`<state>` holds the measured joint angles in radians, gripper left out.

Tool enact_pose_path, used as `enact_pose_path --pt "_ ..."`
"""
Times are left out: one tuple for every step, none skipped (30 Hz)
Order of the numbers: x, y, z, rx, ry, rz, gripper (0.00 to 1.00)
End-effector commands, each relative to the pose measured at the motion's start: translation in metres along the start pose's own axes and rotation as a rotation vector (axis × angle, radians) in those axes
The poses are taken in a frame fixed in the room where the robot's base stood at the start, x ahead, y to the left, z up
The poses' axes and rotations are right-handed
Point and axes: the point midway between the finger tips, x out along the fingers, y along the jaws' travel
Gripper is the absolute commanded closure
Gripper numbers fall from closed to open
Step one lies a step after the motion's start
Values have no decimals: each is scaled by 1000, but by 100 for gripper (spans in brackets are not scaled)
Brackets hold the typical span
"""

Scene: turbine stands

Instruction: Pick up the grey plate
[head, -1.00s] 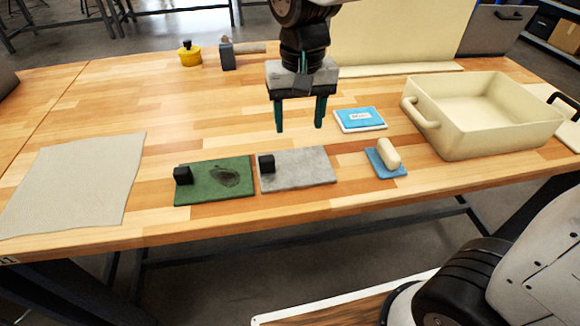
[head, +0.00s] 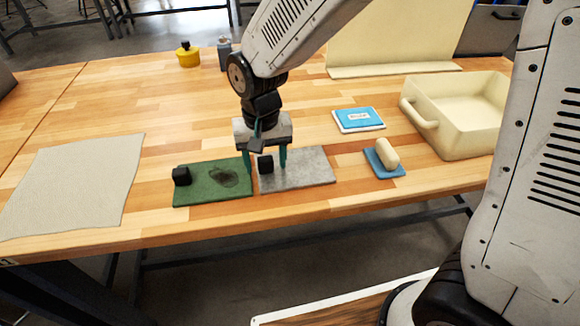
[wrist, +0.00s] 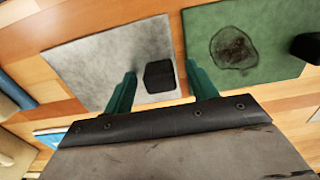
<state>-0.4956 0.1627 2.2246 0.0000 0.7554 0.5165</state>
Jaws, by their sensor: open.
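The grey plate (head: 305,167) lies flat on the wooden table, with a black block-shaped knob (head: 265,164) at its left end. My gripper (head: 266,172) is over that end, its two green fingers pointing down on either side of the knob. In the wrist view the black knob (wrist: 159,76) sits between the open fingertips (wrist: 162,82), and the grey plate (wrist: 105,60) extends to the left. I cannot tell whether the fingers touch the knob; a gap shows on both sides of it in the wrist view.
A green plate (head: 213,190) with a dark stain and its own black knob lies close on the left. A blue piece with a cream roll (head: 387,153), a blue-and-white packet (head: 359,118) and a cream tray (head: 452,143) are to the right. A beige cloth (head: 75,180) lies at left.

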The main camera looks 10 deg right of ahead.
Motion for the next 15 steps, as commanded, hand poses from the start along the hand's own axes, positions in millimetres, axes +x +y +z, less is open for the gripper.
enact_pose_path --pt "1 0 0 0 1 0 43" --pt "1 0 0 0 1 -1 43" --pt "1 0 0 0 1 -1 43" --pt "1 0 0 0 2 -1 43" --pt "1 0 0 0 1 -1 43" --pt "1 0 0 0 1 -1 43" --pt "1 0 0 0 1 -1 48" --pt "1 0 0 0 1 -1 57" --pt "1 0 0 0 1 -1 68" --pt "1 0 0 0 1 -1 76" --pt "1 0 0 0 1 -1 84" --pt "1 0 0 0 1 -1 96" --pt "1 0 0 0 1 -1 100" --pt "0 0 -1 0 2 -1 100" --pt "0 0 -1 0 2 -1 100"
